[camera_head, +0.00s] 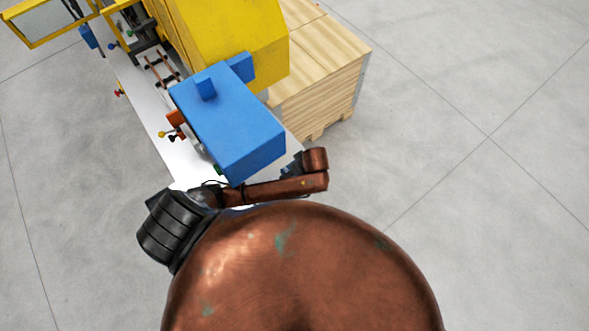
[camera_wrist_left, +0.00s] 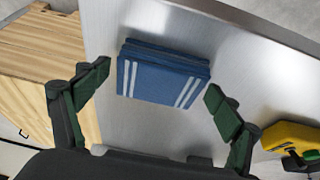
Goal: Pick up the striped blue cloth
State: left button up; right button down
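The striped blue cloth (camera_wrist_left: 160,75) is folded into a flat stack with white stripes at its left and right ends. It lies on a shiny metal surface (camera_wrist_left: 235,50) in the left wrist view. My left gripper (camera_wrist_left: 159,77) is open, with one green finger to the left and one to the right of the cloth in the picture. The fingers look apart from the cloth, and nothing shows between them in their grip. I cannot make out the cloth in the head view. My right gripper is not in view.
A yellow and black object (camera_wrist_left: 290,138) sits right of the left gripper. A wooden crate (camera_wrist_left: 42,45) stands at the left. The head view shows a yellow machine (camera_head: 225,35) with a blue block (camera_head: 230,120), and a wooden crate (camera_head: 320,75) beside open grey floor (camera_head: 470,200).

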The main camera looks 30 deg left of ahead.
pick_arm(q)
jog(key=c, duration=0.9)
jog(key=shift+c, duration=0.2)
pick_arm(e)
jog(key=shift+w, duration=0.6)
